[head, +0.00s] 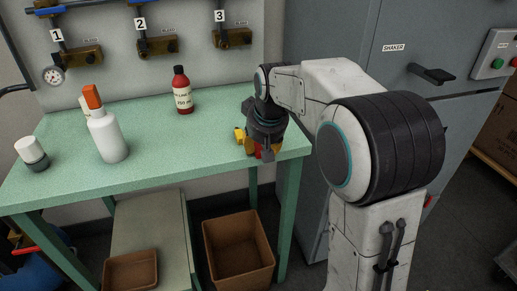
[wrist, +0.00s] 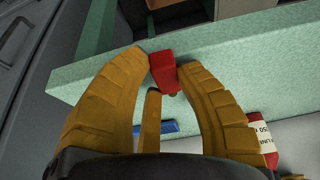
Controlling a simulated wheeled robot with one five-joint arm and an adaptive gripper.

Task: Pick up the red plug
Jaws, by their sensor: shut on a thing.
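The red plug (wrist: 163,72) is between the tips of my gripper's yellow fingers in the wrist view. My gripper (wrist: 164,75) is shut on it, with a finger against each side. In the head view, my gripper (head: 258,150) points down at the front right corner of the green table (head: 170,165). Only a small red patch of the plug (head: 258,154) shows there, between the fingers. I cannot tell whether the plug touches the tabletop.
A red bottle (head: 182,92) stands behind and left of my gripper. A white bottle with an orange top (head: 107,135) and a white-and-grey container (head: 31,153) stand further left. A blue item (wrist: 155,129) lies partly hidden behind my fingers. Brown bins (head: 238,247) (head: 131,270) stand below the table.

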